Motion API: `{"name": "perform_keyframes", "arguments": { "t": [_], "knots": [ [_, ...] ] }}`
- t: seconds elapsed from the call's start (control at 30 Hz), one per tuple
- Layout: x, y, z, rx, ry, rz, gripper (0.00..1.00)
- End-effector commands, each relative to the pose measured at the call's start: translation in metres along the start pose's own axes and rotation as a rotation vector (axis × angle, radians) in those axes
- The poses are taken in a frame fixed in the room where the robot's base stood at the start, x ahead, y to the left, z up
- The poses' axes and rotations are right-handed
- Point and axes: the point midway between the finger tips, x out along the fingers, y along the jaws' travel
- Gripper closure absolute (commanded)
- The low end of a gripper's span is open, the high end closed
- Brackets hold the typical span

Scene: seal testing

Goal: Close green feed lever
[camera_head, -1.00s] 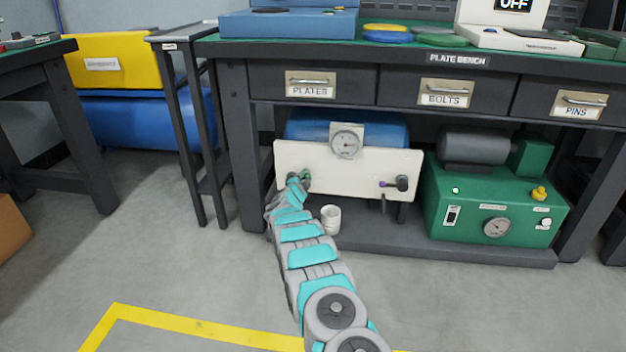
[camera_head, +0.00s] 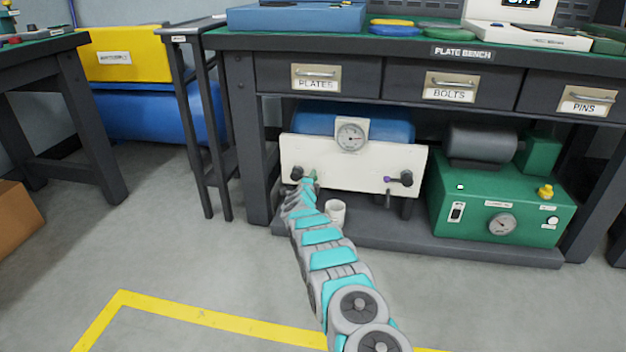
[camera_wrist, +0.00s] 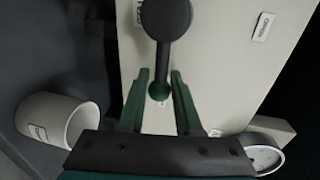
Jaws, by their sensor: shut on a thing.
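The green feed lever has a dark round hub and a dark arm with a green tip. In the wrist view the hub and arm (camera_wrist: 166,20) run down the picture and the green tip sits between my fingers. In the head view the dark hub (camera_head: 297,172) is at the left of the cream panel (camera_head: 345,172), with the green tip to its right, so the lever lies about level. My gripper (camera_wrist: 160,84), with green fingers, is shut on the lever's tip. It also shows small in the head view (camera_head: 309,182), partly covering the lever.
A second lever with a purple tip (camera_head: 388,179) is at the panel's right. A gauge (camera_head: 350,136) stands above the panel. A white cup (camera_head: 336,212) stands below, close to my arm. A green pump unit (camera_head: 500,210) is at right. Bench drawers hang above.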

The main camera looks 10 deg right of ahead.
Motion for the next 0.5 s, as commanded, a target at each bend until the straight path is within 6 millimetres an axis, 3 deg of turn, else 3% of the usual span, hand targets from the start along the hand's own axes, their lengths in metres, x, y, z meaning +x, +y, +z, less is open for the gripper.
{"name": "perform_keyframes", "arguments": {
  "t": [0.33,0.37,0.5],
  "knots": [
    [0.0004,0.0028,-0.0007,0.002,-0.001,0.004,1.0],
    [0.0004,0.0028,-0.0007,0.002,-0.001,0.004,0.65],
    [0.0004,0.0024,-0.0008,0.001,0.0,0.003,0.53]
  ]
}}
